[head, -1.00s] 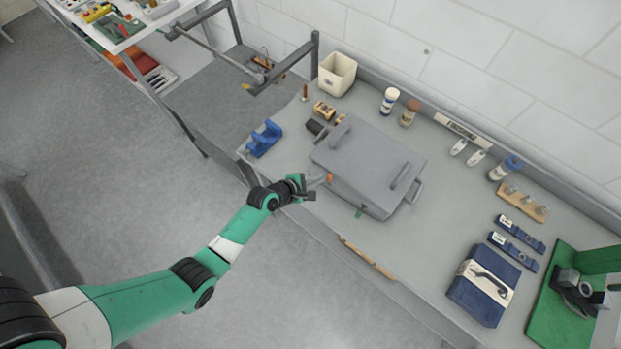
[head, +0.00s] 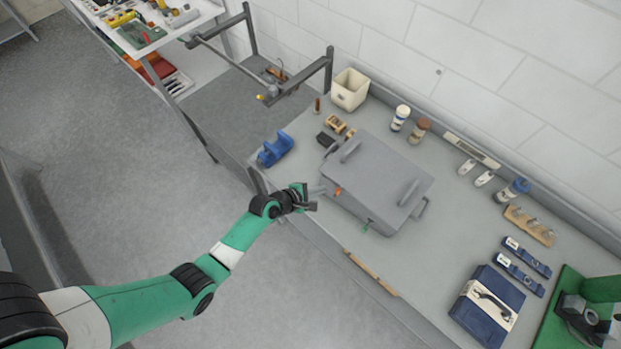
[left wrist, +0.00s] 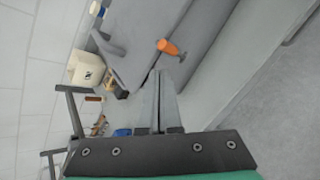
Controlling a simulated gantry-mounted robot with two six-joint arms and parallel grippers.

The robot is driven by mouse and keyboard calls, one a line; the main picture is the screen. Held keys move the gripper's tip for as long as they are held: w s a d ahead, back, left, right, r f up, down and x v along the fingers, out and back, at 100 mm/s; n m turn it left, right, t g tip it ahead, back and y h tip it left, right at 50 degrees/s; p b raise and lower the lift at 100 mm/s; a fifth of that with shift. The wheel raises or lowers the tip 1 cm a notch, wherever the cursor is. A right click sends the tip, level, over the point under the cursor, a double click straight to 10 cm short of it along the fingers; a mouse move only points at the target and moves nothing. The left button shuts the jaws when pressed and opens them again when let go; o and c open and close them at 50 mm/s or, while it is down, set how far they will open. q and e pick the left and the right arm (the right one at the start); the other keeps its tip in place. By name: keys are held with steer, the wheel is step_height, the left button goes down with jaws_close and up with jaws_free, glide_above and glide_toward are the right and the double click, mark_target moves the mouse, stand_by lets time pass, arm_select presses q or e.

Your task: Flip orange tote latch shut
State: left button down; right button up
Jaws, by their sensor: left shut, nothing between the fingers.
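A grey lidded tote (head: 378,182) sits on the bench. On its front side is a small orange latch (head: 338,191); a green latch (head: 366,227) is farther right along the same side. My left gripper (head: 314,198) is shut and empty, just left of the tote's front corner near the orange latch. In the left wrist view the orange latch (left wrist: 172,48) sticks out from the side of the tote (left wrist: 150,25), beyond my fingertips (left wrist: 165,75). A gap seems to lie between them, though contact is hard to judge. My right gripper is not in view.
A blue holder (head: 275,149) stands left of the tote and a cream bin (head: 350,89) behind it. A wooden handle (head: 371,273) lies along the bench's front edge. A blue case (head: 487,303) is at right.

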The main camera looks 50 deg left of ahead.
arm_select(q)
steer(key=s+a+r+p, duration=0.2)
steer(key=s+a+r, duration=0.1)
steer(key=r, duration=0.6)
steer(key=shift+r+p, duration=0.3)
steer(key=shift+r, duration=0.05)
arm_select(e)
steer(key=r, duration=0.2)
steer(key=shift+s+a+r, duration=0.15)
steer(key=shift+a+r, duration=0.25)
